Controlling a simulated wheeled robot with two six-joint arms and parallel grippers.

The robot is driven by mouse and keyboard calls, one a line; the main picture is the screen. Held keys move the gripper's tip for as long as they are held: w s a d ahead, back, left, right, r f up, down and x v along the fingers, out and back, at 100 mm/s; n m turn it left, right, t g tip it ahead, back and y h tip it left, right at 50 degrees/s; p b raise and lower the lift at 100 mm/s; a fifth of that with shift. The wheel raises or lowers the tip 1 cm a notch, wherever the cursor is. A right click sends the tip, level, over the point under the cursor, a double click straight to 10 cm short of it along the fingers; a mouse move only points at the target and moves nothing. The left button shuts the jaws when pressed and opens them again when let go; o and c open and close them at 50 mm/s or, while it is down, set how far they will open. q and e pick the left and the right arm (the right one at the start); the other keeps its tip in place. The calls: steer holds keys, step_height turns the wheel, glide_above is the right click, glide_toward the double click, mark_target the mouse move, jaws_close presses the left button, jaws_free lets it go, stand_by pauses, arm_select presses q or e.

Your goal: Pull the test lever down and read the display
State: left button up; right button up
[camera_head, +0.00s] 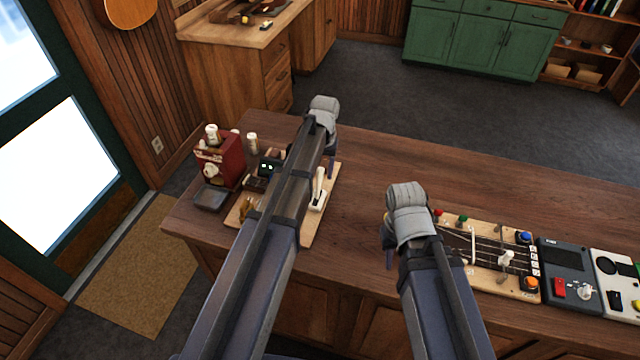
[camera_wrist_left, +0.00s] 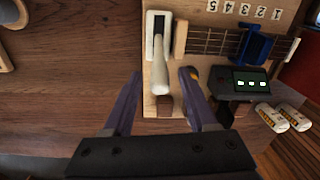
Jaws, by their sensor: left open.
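The white test lever (camera_head: 319,184) rises from a white slotted base on a wooden tester board (camera_head: 309,238) at the table's left part. In the left wrist view the lever (camera_wrist_left: 160,68) points toward the camera, between the fingertips of my open left gripper (camera_wrist_left: 160,78), with gaps on both sides. In the head view my left gripper (camera_head: 331,166) is mostly hidden by its arm. The small dark display (camera_wrist_left: 250,84) shows lit pale green marks, too small to read; it also shows in the head view (camera_head: 267,168). My right gripper (camera_head: 389,252) hangs over the table, its opening hidden.
A red box-shaped device (camera_head: 219,158) and white bottles stand left of the board. On the right lie a second stringed board (camera_head: 484,262), a dark grey device (camera_head: 571,272) and a white device (camera_head: 618,290). The table (camera_head: 400,150) is clear between the boards.

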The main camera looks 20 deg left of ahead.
mark_target(320, 178)
arm_select(q)
step_height(320, 178, down, 4)
steer(key=shift+a+r+b, duration=0.1)
steer(key=shift+r+b, duration=0.1)
steer(key=shift+b, duration=1.05)
arm_select(e)
step_height(320, 178, down, 4)
steer(key=shift+r, duration=0.25)
arm_select(q)
steer(key=shift+r, duration=0.1)
jaws_close()
